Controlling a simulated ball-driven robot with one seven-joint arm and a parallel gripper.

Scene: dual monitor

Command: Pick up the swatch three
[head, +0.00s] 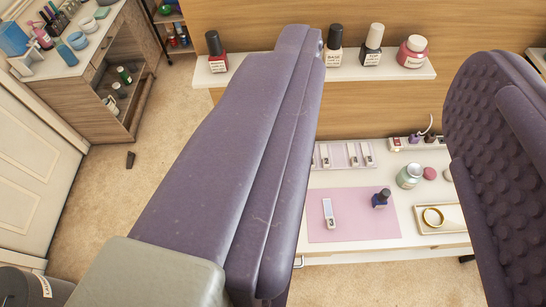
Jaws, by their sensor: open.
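My gripper (398,52) is open, its two large purple fingers standing wide apart with nothing between them. A white swatch with a small grey, marked end (330,215) lies on the pink mat (350,228) on the white desk, beyond and below the fingers. Its mark is too small to read surely. Several similar swatches (352,155) lie in a row on a tray farther back on the desk. I cannot tell from their marks which one is swatch three. The left finger hides the desk's left part.
A shelf (380,72) above holds several bottles.

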